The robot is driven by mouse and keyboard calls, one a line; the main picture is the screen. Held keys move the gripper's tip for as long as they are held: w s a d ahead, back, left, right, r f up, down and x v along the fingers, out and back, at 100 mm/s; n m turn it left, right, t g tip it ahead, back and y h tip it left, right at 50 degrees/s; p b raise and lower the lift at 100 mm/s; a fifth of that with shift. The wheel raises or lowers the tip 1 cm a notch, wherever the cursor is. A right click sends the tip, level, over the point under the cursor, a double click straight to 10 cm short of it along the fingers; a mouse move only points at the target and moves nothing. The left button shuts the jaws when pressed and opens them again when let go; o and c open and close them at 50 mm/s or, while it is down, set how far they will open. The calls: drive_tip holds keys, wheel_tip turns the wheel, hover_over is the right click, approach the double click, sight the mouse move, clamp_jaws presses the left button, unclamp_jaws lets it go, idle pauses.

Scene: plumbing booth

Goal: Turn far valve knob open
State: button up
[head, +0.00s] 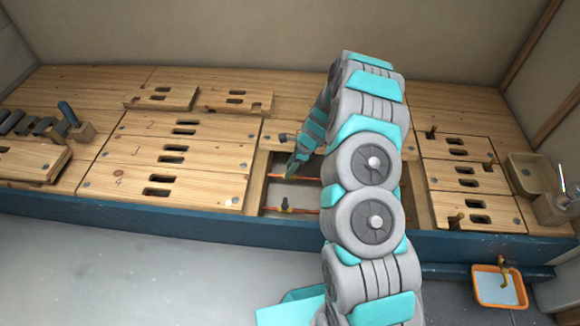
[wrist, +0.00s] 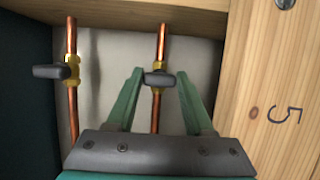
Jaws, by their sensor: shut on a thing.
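The far valve knob (wrist: 158,79) is a dark grey handle on a brass valve fitted to a copper pipe (wrist: 156,108). In the wrist view the handle lies crosswise to its pipe. My gripper (wrist: 159,76) is shut on this knob, one green finger at each end of it. In the head view my gripper (head: 292,170) reaches down into the open bay and hides the far knob. The near valve knob (wrist: 50,72) is a similar dark handle, also crosswise to its pipe. It also shows in the head view (head: 285,203), apart from my gripper.
Wooden walls frame the bay closely. A board marked 5 (wrist: 275,95) stands beside it in the wrist view. Slotted wooden panels (head: 178,150) cover the bench on the left and right. An orange bin (head: 499,289) stands low at the right.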

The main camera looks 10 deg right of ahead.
clamp_jaws()
drive_tip(key=shift+n, duration=0.4)
drive_tip(key=n+g, duration=0.1)
drive_tip(key=n, duration=0.1)
drive_tip(key=n+g, duration=0.1)
drive_tip(key=n, duration=0.2)
drive_tip(key=shift+w+n+p, duration=0.2)
drive_tip(key=shift+n+p, duration=0.1)
drive_tip(key=n+g, duration=0.1)
drive_tip(key=n, duration=0.1)
drive_tip(key=n+g, duration=0.1)
drive_tip(key=n, duration=0.2)
drive_tip(key=shift+h+b, duration=0.3)
drive_tip(key=shift+h, duration=0.1)
drive_tip(key=n+g+h, duration=0.1)
drive_tip(key=n, duration=0.2)
drive_tip(key=n+h, duration=0.1)
drive_tip(key=n, duration=0.2)
drive_tip(key=shift+a+g+b, duration=0.15)
drive_tip(key=shift+g+b, duration=0.15)
drive_tip(key=shift+g, duration=0.1)
drive_tip(key=shift+n, duration=0.4)
